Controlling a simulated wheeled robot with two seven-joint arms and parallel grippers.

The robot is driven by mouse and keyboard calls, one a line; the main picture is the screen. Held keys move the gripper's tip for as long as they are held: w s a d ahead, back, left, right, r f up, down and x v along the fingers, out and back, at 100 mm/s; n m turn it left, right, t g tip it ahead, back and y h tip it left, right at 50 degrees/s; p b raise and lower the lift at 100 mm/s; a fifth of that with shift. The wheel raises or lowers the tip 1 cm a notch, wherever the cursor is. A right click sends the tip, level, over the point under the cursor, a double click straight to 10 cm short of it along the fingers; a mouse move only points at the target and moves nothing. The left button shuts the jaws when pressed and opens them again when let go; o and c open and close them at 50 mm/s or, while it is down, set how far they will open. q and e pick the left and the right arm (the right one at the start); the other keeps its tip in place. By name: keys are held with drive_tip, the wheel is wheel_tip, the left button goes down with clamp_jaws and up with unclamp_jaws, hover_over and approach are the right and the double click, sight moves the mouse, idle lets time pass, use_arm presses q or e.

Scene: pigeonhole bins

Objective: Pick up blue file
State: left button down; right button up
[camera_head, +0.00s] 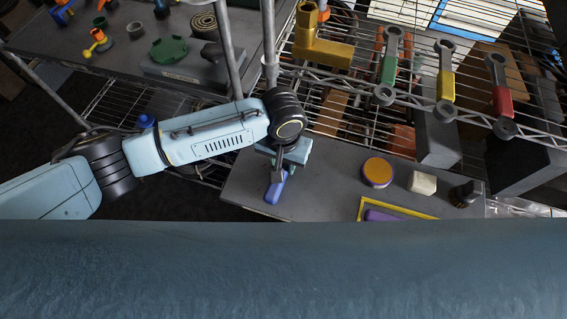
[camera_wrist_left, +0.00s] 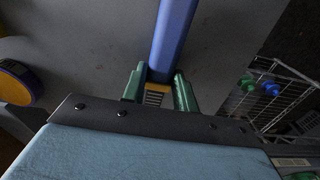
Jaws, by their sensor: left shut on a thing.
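The blue file (camera_head: 275,190) is at the left part of the grey board in the head view, below my left gripper (camera_head: 278,175). In the left wrist view the blue file (camera_wrist_left: 174,35) runs up from between the two green fingertips of my left gripper (camera_wrist_left: 158,82). The fingers are shut on it, one on each side. The gripper and wrist hide part of the file in the head view. I cannot tell whether the file touches the board. My right gripper is not in view.
On the grey board (camera_head: 322,180) to the right are an orange-topped disc (camera_head: 377,171), a white block (camera_head: 422,183), a dark knob (camera_head: 466,193) and a yellow outline (camera_head: 400,206) around a purple piece (camera_head: 381,215). Wire shelving with coloured wrenches (camera_head: 445,85) stands behind.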

sight(283, 165)
use_arm(q)
wheel_tip(283, 165, up, 10)
drive_tip(key=shift+p, duration=0.4)
